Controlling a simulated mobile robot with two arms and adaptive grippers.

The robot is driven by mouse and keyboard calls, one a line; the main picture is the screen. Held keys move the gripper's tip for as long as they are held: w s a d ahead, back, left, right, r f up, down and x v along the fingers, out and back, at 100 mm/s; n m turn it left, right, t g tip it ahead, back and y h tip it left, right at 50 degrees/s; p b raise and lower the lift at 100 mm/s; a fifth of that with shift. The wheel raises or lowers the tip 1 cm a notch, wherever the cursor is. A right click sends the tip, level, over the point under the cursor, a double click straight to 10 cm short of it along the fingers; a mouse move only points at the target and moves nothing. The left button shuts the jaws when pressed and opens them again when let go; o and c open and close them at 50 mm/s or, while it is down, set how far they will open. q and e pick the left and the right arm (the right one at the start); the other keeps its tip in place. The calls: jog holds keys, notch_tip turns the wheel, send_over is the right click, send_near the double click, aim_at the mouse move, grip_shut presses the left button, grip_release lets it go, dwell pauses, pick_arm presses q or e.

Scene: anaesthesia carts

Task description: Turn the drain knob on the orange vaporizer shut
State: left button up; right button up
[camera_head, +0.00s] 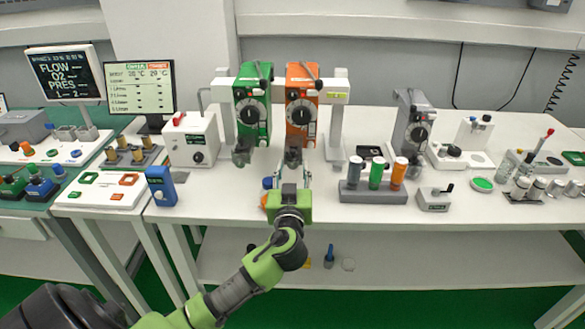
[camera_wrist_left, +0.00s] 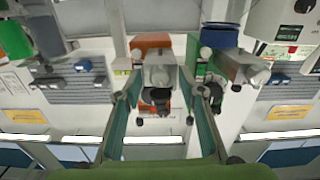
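The orange vaporizer (camera_head: 301,101) hangs on a rail beside the green vaporizer (camera_head: 253,106). The knob's own setting is not clear. My right gripper is out of view.
A grey rack (camera_head: 371,195) with coloured bottles stands right of my gripper. A blue device (camera_head: 160,186) and a white box (camera_head: 192,139) are to the left. A grey vaporizer (camera_head: 411,124) stands further right. Below is an open shelf (camera_head: 400,262).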

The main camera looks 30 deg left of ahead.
pick_arm(q)
grip_shut()
jog(key=shift+m+b, duration=0.35)
jog(key=shift+m, duration=0.85)
grip_release()
jog(key=v, duration=1.2)
jog(key=shift+d+f, duration=0.1)
jog(key=shift+f, duration=0.05)
